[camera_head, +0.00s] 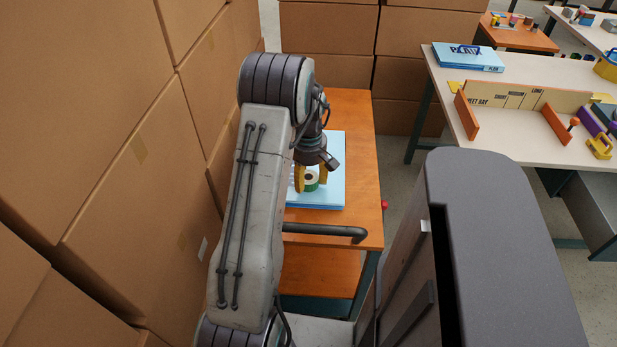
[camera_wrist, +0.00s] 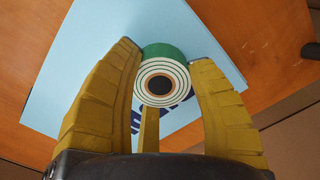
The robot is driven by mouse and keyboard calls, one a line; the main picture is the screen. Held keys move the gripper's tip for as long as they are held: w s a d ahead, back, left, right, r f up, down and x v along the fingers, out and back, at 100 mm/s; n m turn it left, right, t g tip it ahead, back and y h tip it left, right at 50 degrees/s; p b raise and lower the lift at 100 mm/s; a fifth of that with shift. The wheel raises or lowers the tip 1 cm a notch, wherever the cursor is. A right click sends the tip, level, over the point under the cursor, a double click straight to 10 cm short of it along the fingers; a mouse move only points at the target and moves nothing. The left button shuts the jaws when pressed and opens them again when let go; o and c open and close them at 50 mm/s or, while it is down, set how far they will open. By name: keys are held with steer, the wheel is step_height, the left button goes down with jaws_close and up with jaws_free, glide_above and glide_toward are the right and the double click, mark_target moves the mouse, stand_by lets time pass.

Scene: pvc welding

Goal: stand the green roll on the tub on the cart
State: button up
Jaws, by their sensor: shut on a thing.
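The green roll (camera_head: 312,183) has a green outer side and a white-ringed end with a dark hole. In the wrist view the roll (camera_wrist: 164,52) sits between the yellow fingers of my gripper (camera_head: 311,179), which is shut on it. Its ringed end faces the wrist camera. A light blue, flat-topped box-like thing (camera_head: 332,150) with dark blue lettering lies on the orange cart (camera_head: 354,111); no other tub shows there. The roll is over this blue top (camera_wrist: 90,60). I cannot tell whether it touches it. My arm hides the cart's left part.
Tall cardboard boxes (camera_head: 130,180) stand close on the left, and more boxes (camera_head: 330,45) behind the cart. The cart's handle (camera_head: 325,231) sticks out at its near end. A white table (camera_head: 500,112) on the right holds a blue box (camera_head: 467,57) and wooden dividers.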

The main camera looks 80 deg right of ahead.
mark_target(308, 177)
steer(key=shift+f, duration=0.1)
steer(key=o, duration=0.9)
step_height(308, 177, up, 12)
steer(key=shift+r+p, duration=0.15)
steer(key=shift+p, duration=0.45)
stand_by(0.6)
